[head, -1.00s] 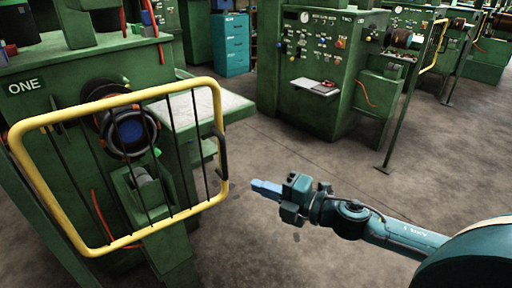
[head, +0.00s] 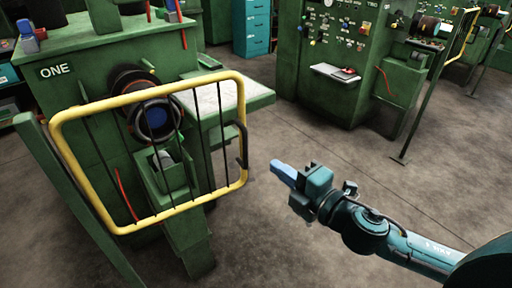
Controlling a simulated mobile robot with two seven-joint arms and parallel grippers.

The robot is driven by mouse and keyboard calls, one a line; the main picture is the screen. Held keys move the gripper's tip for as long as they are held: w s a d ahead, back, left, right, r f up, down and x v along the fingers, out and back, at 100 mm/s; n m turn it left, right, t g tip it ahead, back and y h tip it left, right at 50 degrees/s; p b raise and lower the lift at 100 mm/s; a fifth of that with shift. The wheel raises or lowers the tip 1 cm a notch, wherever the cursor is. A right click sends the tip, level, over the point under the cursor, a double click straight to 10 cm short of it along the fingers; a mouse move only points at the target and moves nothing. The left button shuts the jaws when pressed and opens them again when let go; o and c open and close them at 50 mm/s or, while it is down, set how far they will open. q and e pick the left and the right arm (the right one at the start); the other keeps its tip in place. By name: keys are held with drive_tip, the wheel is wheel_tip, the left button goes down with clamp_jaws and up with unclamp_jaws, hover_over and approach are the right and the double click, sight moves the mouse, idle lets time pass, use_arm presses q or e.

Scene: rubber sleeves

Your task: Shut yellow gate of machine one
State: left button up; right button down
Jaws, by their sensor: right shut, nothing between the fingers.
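The yellow gate (head: 148,95) of machine one is a yellow tube frame with thin dark bars and a dark handle (head: 242,147) on its right side. It stands in front of the green machine labelled ONE (head: 55,69), before its round dark chuck (head: 150,115). A green post (head: 75,195) stands at the gate's left side. My right gripper (head: 279,168) is shut and empty. It appears just right of the handle, with a visible gap, its blue fingers pointing left toward the gate. My left gripper is not in view.
A light-topped table (head: 262,97) juts from machine one behind the gate. A second green machine (head: 325,65) with a small shelf stands at the back right, with a thin post (head: 427,105) beside it. A teal cabinet (head: 252,28) is behind. The grey floor between is open.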

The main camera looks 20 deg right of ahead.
sight(247, 146)
drive_tip(key=p+x, duration=0.1)
drive_tip(key=x, duration=0.6)
drive_tip(key=shift+w+a+r+p, duration=0.1)
drive_tip(key=shift+w+a+p, duration=0.1)
drive_tip(key=shift+p, duration=0.2)
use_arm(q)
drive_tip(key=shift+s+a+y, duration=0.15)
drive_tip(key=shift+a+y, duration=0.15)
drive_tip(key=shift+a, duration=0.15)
use_arm(e)
drive_tip(key=shift+w, duration=0.3)
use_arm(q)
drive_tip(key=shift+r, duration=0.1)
use_arm(e)
drive_tip(key=shift+w, duration=0.1)
